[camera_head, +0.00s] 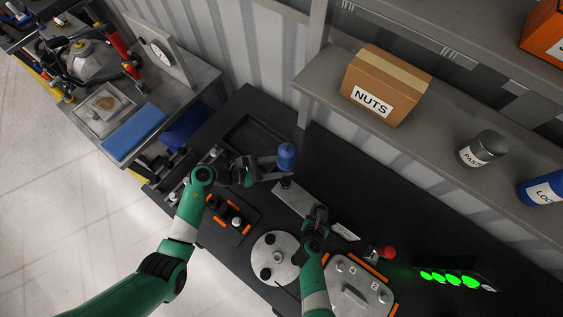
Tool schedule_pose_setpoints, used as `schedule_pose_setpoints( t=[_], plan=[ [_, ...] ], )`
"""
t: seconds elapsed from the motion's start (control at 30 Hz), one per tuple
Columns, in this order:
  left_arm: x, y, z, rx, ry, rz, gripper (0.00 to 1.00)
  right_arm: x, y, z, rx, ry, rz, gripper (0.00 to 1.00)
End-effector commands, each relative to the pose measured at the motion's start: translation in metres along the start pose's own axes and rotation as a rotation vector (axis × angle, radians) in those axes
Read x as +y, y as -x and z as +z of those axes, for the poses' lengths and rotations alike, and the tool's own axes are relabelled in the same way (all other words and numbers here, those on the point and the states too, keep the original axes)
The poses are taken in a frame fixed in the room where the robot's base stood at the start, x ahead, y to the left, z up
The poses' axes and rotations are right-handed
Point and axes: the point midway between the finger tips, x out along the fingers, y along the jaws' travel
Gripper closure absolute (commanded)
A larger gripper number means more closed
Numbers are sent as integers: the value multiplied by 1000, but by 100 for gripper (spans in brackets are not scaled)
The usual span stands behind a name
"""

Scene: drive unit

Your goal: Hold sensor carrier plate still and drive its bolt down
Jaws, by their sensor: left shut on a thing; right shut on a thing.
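The sensor carrier plate (292,198) is a light grey strip lying on the dark bench in the middle of the camera_head view. My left gripper (276,168) is shut on a blue-handled driver (286,155), held roughly upright over the plate's upper left end. A dark tip (286,183) shows below the gripper at that end. The bolt cannot be made out, and I cannot tell whether the tip touches it.
A round grey flange (275,257) and a grey cover plate (355,292) with orange edges lie on the near side. A red-knobbed part (386,253) and green lights (450,279) are to the right. A shelf above holds a NUTS box (385,85).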

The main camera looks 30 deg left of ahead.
Motion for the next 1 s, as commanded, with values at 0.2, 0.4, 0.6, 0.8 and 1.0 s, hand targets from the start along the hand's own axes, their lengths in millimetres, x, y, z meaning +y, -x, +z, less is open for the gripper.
schedule_pose_setpoints(
  t=[0.2,0.4,0.6,0.8,1.0],
  plan=[
    [0,0,2,-3,-1,1,100,-1,0,-2,3,-2,-2,100],
    [0,-1,-2,-2,1,0,100,-1,0,-2,3,-2,-2,100],
    [1,-2,-4,-2,-2,1,100,-1,0,-2,3,-2,-2,100],
    [1,-2,-5,-2,-1,0,100,-1,0,-2,3,-2,-2,100],
    [0,-4,-10,-3,-1,0,100,-1,0,-2,3,-2,-2,100]
  ],
)
